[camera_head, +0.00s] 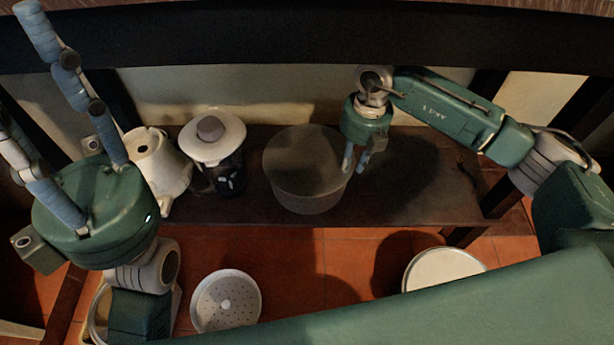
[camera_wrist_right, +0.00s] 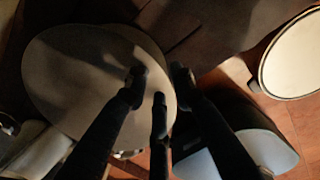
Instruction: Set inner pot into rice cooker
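A grey round pot (camera_head: 305,180), which looks like the inner pot, is at the middle of the shelf. I cannot tell whether it rests on the board. My right gripper (camera_head: 355,160) points down at the pot's right rim, its fingers fairly close together. In the right wrist view the pot (camera_wrist_right: 75,85) is a wide pale disc, with the right gripper's fingertips (camera_wrist_right: 158,88) at its edge; whether they grip the rim is unclear. My left gripper (camera_head: 75,95) is raised at the left, fingers spread wide and empty. I cannot identify the rice cooker for sure.
A white-lidded dark appliance (camera_head: 212,150) and a cream vessel (camera_head: 158,165) stand left of the pot on the dark shelf (camera_head: 440,205). Below are a perforated white disc (camera_head: 225,300) and a round pale-topped item (camera_head: 440,268).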

